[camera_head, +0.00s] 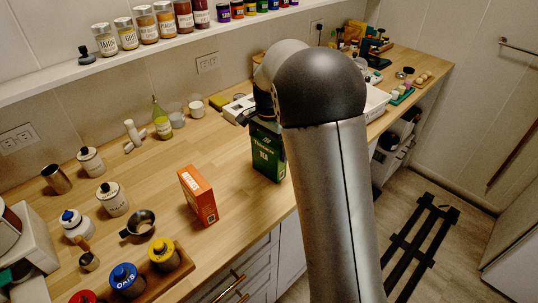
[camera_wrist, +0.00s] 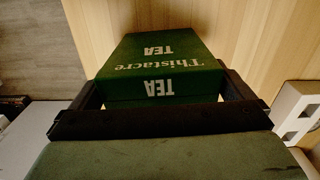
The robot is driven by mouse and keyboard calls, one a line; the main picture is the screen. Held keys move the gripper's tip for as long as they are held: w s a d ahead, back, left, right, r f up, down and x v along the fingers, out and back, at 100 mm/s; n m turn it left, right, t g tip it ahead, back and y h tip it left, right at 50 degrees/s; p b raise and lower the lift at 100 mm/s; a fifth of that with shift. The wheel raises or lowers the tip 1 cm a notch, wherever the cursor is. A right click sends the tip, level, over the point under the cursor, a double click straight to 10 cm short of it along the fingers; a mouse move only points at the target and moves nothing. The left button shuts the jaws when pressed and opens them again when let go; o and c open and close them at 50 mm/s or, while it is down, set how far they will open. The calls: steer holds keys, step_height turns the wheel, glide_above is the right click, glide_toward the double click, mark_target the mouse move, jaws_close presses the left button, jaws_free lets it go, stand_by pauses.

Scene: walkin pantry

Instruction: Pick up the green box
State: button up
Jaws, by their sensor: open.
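The green box (camera_head: 266,153), a tea box with white lettering, stands upright on the wooden counter (camera_head: 235,150) near its front edge. My gripper is above it in the head view, mostly hidden behind my own arm. In the wrist view the green box (camera_wrist: 162,62) lies ahead, with its end between the two black fingers of my gripper (camera_wrist: 160,90). The fingers are open, one on each side of the box. I cannot tell whether either finger touches it.
An orange box (camera_head: 197,194) stands to the left on the counter. A white slotted item (camera_head: 240,108) lies just behind the green box, and a white tray (camera_head: 376,103) is to the right. Jars and cups fill the left side. A shelf (camera_head: 130,50) runs along the wall.

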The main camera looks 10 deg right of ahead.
step_height(320, 180, down, 3)
steer(key=shift+f, duration=0.15)
steer(key=c, duration=0.7)
